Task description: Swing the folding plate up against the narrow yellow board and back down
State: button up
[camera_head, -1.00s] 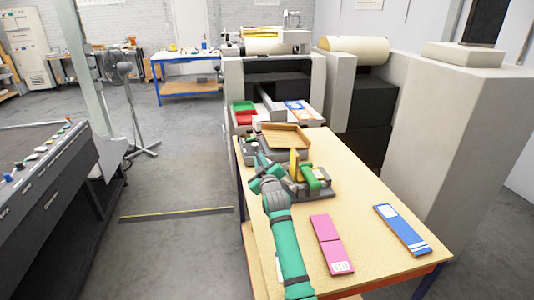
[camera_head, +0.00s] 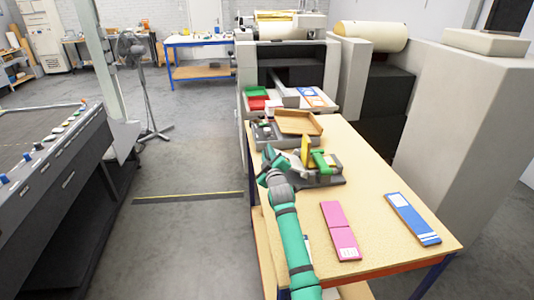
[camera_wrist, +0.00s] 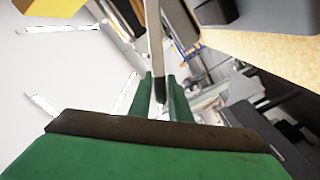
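The folding fixture stands on the table, with a dark base (camera_head: 326,181), a green part (camera_head: 321,161) and a narrow upright yellow board (camera_head: 306,150). My gripper (camera_head: 268,152) is just left of the fixture. In the wrist view, a yellow corner (camera_wrist: 48,5) shows at the top left. There a thin pale bar (camera_wrist: 154,35) comes from the fixture side and ends, dark-tipped, between the green fingers (camera_wrist: 161,92). It appears to belong to the folding plate, and the fingers look closed on it. The plate's face and its angle to the board are hidden.
A wooden tray (camera_head: 299,121) lies behind the fixture. A pink booklet (camera_head: 340,231) and a blue booklet (camera_head: 412,218) lie nearer on the tabletop (camera_head: 375,180). Tall grey machines (camera_head: 460,120) stand along the right. Open floor (camera_head: 190,230) lies to the left.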

jog(key=shift+o, duration=0.6)
jog(key=shift+r, duration=0.1)
jog(key=v, duration=1.1)
jog(key=shift+w, duration=0.15)
